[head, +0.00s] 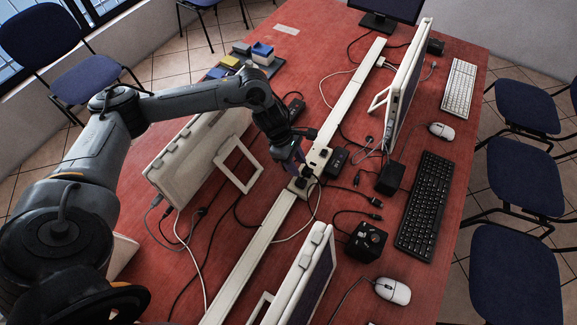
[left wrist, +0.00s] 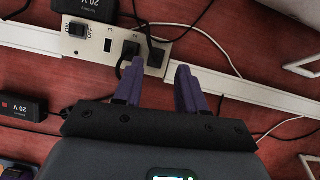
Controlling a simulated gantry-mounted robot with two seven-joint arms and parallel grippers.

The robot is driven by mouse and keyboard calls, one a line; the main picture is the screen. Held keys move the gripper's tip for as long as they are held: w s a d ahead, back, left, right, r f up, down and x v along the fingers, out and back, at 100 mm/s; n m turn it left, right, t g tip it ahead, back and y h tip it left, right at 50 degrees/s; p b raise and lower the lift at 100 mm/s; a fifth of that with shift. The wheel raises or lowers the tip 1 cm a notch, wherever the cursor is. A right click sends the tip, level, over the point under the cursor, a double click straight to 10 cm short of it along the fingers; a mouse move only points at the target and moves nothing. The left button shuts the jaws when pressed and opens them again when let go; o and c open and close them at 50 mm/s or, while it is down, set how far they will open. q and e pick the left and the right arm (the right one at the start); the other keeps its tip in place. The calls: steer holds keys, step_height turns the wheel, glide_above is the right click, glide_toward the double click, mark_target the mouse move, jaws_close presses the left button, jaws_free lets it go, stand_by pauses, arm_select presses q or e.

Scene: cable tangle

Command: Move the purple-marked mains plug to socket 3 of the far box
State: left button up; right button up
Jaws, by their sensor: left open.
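A pale socket box (head: 318,157) sits in the white cable channel mid-table. In the left wrist view the socket box (left wrist: 105,36) shows an ON/OFF switch, an empty socket and two black plugs side by side, one plug (left wrist: 130,49) with a dark cable and another plug (left wrist: 155,56) at the box's end. I cannot make out a purple mark on either. My left gripper (head: 299,168) is low over this box; its two purple fingers are apart, and the space between the fingertips (left wrist: 160,67) is empty, just short of the plugs. My right gripper is not in view.
A black 20 V adapter (left wrist: 88,10) lies beside the box; another adapter (left wrist: 22,106) lies nearer. Loose cables cross the red table (head: 265,225). Monitors, a white stand (head: 240,165), keyboards (head: 426,205) and a black cube (head: 367,243) stand around. A white plug (head: 381,62) sits farther up the channel.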

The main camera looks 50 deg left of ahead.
mark_target(300, 180)
arm_select(q)
steer(key=shift+m, duration=0.5)
steer(key=f, duration=0.6)
steer(key=d+f+b, duration=0.1)
steer(key=f, duration=0.3)
steer(key=shift+w+d, duration=0.1)
steer(key=shift+w, duration=0.3)
jaws_close()
